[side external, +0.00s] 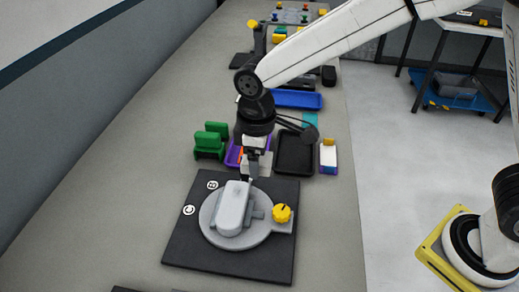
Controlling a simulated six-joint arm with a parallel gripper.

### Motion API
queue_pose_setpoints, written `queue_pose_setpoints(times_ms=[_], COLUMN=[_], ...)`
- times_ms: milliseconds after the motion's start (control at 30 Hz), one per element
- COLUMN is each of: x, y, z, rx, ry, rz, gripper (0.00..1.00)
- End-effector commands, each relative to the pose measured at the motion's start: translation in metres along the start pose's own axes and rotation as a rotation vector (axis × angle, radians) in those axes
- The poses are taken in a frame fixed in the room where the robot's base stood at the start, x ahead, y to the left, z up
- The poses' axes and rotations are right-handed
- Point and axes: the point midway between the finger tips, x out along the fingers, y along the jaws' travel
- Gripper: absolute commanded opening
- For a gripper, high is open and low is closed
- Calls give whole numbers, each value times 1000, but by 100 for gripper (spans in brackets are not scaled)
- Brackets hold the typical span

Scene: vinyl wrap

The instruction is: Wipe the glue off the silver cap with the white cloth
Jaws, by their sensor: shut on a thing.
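The silver cap (234,210), a long rounded light-grey piece, lies on a round grey plate (262,236) on the black mat. My gripper (251,177) points down at the far end of the cap. It is shut on the white cloth (264,167), a pale patch showing beside and behind the fingers. The cloth's lower part and the exact contact between fingers, cloth and cap are too small to tell. No glue can be made out on the cap.
A yellow knob (282,213) sits right of the plate on the black mat (190,245). Behind are a green holder (209,143), a purple tray (232,155), a black tray (295,153) and a blue tray (297,99). The bench left of the mat is clear.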

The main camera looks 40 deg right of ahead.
Motion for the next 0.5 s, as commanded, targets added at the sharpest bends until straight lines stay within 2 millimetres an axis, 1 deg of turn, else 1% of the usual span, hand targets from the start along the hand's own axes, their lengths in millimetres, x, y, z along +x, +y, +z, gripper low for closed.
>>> queue_pose_setpoints(times_ms=[33,100,200,500], x=[-1,-3,-4,-2], y=[-3,-7,-9,-10], z=[-6,-12,-16,-17], rx=[-1,-1,0,1], ry=[-1,0,0,-1], rz=[0,0,0,0], gripper=[25,25,25,25])
